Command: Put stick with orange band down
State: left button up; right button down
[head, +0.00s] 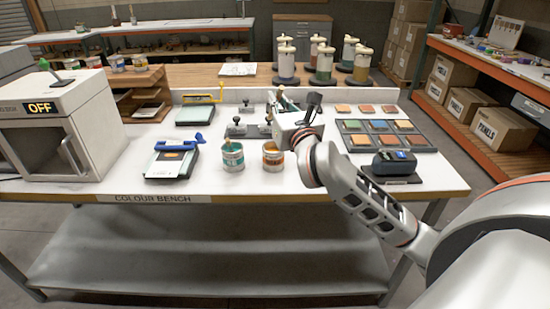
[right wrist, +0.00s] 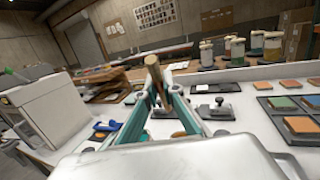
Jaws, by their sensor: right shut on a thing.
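A wooden stick (right wrist: 154,78) stands tilted between the fingertips of my right gripper (right wrist: 157,95) in the right wrist view. The gripper is shut on it; no orange band can be made out. In the head view my right gripper (head: 286,102) is over the middle of the white colour bench (head: 218,185), behind the two cans, and partly hidden by its own wrist. My left gripper is not in view.
A blue-handled device (head: 172,162) lies left of the cans. Black holders with knobs (head: 243,130) stand behind them. A tray of colour tiles (head: 355,140) and a dark device (head: 394,164) are at right. A white oven (head: 60,125) stands at left. Bench front is partly clear.

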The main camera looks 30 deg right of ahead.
notch_tip(320, 180, up, 11)
jog(key=w+d+p, duration=0.1)
jog(key=w+d, duration=0.1)
jog(key=d, duration=0.1)
notch_tip(320, 180, down, 20)
jog(key=b, duration=0.2)
jog(key=shift+a+r, duration=0.15)
jog(key=shift+r, duration=0.05)
jog(key=shift+b, duration=0.3)
jog(key=shift+f, duration=0.4)
jog(key=shift+f+b, duration=0.25)
jog(key=shift+b, duration=0.1)
jog(key=c, duration=2.2)
grip_release()
